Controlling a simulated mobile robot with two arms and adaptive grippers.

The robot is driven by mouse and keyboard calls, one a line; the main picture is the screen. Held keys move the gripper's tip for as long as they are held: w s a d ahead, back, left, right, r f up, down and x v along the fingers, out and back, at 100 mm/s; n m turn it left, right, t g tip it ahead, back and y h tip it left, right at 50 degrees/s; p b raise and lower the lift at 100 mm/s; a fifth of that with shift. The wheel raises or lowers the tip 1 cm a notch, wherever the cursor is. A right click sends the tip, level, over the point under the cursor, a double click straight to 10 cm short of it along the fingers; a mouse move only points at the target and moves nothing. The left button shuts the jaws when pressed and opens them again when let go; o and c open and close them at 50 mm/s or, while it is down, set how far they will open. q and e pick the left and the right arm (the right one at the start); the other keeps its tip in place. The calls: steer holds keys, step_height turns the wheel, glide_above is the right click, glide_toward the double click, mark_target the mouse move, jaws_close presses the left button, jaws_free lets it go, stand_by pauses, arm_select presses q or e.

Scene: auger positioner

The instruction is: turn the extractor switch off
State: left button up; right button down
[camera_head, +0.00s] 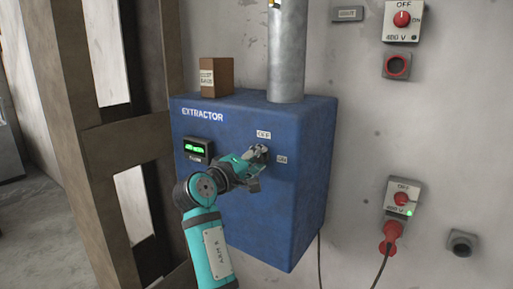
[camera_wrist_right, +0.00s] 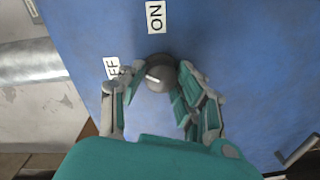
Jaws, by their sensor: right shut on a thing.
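The blue extractor box (camera_head: 290,190) is fixed to the wall, with the OFF label (camera_head: 263,134) above the switch and the ON label (camera_head: 282,159) to its right. My right gripper (camera_head: 258,156) is at the switch on the front face. In the right wrist view, its two fingers are shut on the dark round switch knob (camera_wrist_right: 163,71). A white mark on the knob lies toward the left, on the side of the partly covered OFF label (camera_wrist_right: 111,68); its exact angle is hard to tell. The ON label (camera_wrist_right: 155,17) is above the knob there. My left gripper is not in view.
A green-lit display (camera_head: 195,149) is on the box, left of the switch. A brown block (camera_head: 216,77) and a metal pipe (camera_head: 287,55) stand on top. Red-knobbed 400 V switches (camera_head: 402,20) are on the wall to the right. A brown frame (camera_head: 130,150) stands left.

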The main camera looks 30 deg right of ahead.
steer(key=shift+n+p, duration=2.9)
steer(key=shift+p, duration=0.1)
steer(key=c, duration=0.9)
jaws_free()
steer(key=shift+w, duration=0.1)
steer(key=shift+c, duration=0.2)
